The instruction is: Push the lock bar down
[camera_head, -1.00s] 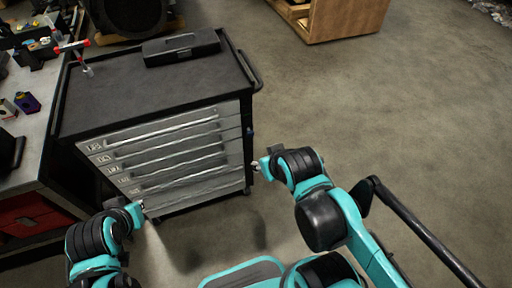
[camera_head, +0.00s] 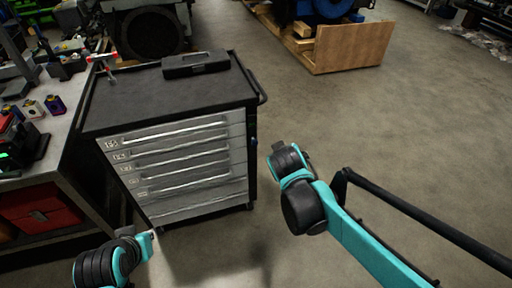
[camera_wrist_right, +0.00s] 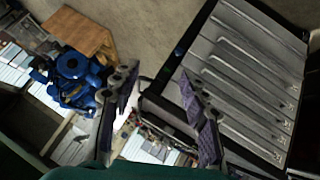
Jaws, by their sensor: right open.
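The grey tool cabinet (camera_head: 182,170) with several drawers and a black top stands left of centre in the head view. A dark upright strip (camera_head: 251,155) with a small blue spot runs along its right front edge; I cannot tell whether this is the lock bar. The drawer fronts (camera_wrist_right: 245,65) show at the right of the right wrist view. My right gripper (camera_wrist_right: 158,78) is open and empty, with the cabinet behind and beside its right finger. In the head view my right wrist is right of the cabinet, its fingers hidden.
A black toolbox (camera_head: 195,63) and a red-handled tool (camera_head: 104,63) sit on the cabinet. A black push handle (camera_head: 258,88) juts from its right side. A workbench (camera_head: 62,135) with clutter stands at left. A wooden crate (camera_head: 350,47) is at the back; the floor at right is clear.

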